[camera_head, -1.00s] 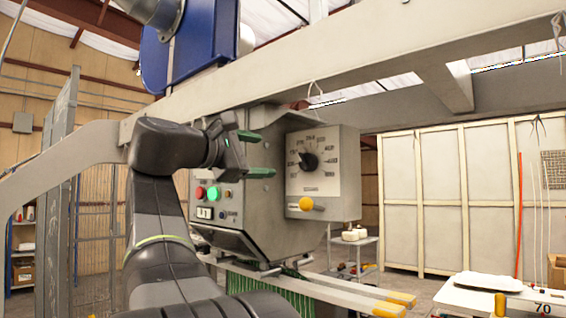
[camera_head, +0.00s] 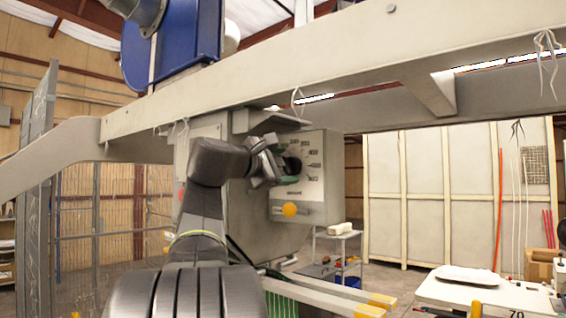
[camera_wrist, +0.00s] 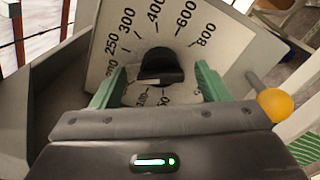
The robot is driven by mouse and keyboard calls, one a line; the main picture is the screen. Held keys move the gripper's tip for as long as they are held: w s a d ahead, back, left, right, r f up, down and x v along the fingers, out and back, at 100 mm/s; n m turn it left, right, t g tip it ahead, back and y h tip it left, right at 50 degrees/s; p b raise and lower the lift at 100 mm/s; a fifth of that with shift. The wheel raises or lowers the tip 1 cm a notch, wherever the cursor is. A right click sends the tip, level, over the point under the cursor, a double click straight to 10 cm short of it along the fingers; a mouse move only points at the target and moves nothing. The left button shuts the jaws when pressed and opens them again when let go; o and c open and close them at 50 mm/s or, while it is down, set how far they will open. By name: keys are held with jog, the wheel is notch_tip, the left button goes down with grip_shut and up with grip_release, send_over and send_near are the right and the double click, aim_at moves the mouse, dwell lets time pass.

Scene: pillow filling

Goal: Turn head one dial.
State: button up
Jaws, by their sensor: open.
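The dial (camera_wrist: 161,66) is a black knob on a white face plate (camera_wrist: 222,47) with printed numbers around it. In the wrist view it lies between and just beyond the two green fingertips of my gripper (camera_wrist: 157,86), which is open, with a gap on each side. In the head view my gripper (camera_head: 279,166) is in front of the left part of the grey dial box (camera_head: 328,180). There the dial shows only in part, behind the fingers. I cannot tell whether the fingers touch it.
A yellow ball-ended lever (camera_head: 290,209) sticks out at the box's lower edge; it also shows at the right in the wrist view (camera_wrist: 275,105). A large beam (camera_head: 300,75) runs above. Yellow-tipped rails (camera_head: 355,308) lie below. A cart (camera_head: 338,250) stands behind.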

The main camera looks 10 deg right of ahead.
jog(key=c, duration=1)
jog(key=shift+f+m, duration=0.1)
jog(key=shift+m, duration=0.3)
jog(key=shift+f+m+b, duration=0.15)
jog(key=shift+m+b, duration=0.55)
jog(key=shift+m, duration=0.3)
jog(key=m+b, duration=0.1)
jog(key=m, duration=0.2)
jog(key=shift+f+m+b, duration=0.1)
jog(key=shift+m+b, duration=0.2)
jog(key=m+b, duration=0.2)
jog(key=m, duration=0.3)
jog(key=shift+m, duration=0.3)
